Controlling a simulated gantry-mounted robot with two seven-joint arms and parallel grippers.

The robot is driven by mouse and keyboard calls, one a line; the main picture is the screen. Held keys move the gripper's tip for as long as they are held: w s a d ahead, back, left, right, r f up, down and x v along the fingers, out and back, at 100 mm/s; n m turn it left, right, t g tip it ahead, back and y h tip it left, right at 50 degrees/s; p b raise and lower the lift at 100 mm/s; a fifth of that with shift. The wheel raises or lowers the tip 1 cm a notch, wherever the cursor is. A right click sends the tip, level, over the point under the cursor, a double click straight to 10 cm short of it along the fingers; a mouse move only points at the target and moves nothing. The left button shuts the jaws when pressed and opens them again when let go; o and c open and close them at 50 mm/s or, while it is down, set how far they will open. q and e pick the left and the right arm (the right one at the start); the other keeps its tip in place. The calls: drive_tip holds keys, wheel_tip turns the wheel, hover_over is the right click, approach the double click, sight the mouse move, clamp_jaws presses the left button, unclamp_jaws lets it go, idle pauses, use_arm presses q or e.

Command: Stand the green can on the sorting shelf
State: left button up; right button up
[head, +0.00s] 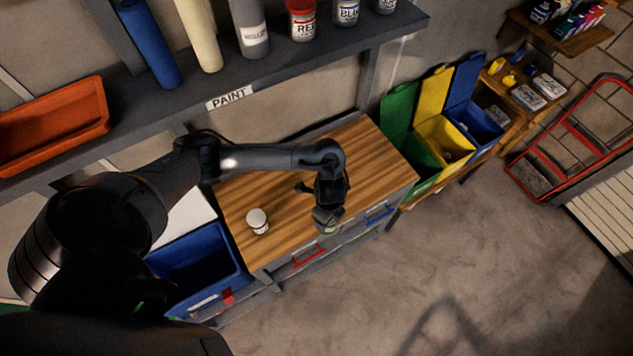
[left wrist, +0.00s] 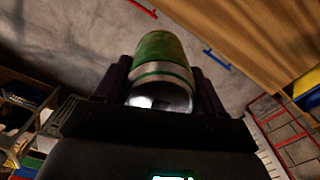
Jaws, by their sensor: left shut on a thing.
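My left gripper (head: 328,212) is shut on the green can (left wrist: 162,65). The can lies between both fingers in the left wrist view, with a green body, a silver rim band and a shiny end facing the camera. In the head view the gripper hides most of the can, and it is held near the front edge of the wooden worktop (head: 290,170). A grey shelf (head: 190,98) with a PAINT label runs along the wall at the upper left, well away from the gripper. My right gripper is not in view.
Red and blue labelled paint cans (head: 302,22) and several rolls stand on the shelf, beside an orange tray (head: 55,125). A white can (head: 257,222) stands on the worktop. A blue bin (head: 200,262) is below left. Coloured bins (head: 440,135) stand right. The floor in front is clear.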

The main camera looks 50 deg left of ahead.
use_arm(q)
drive_tip(key=a+f+m+b, duration=0.1)
drive_tip(key=a+f+b, duration=0.3)
drive_tip(key=a, duration=0.1)
drive_tip(key=a+f+b, duration=0.4)
drive_tip(key=a+f, duration=0.1)
drive_tip(key=a, duration=0.1)
drive_tip(key=s+a+f+m+b, duration=0.1)
drive_tip(key=a+f+b, duration=0.3)
drive_tip(key=a+f, duration=0.1)
drive_tip(key=shift+s+a+m, duration=0.1)
drive_tip(key=shift+a+m, duration=0.2)
idle(0.4)
drive_tip(key=o, duration=1)
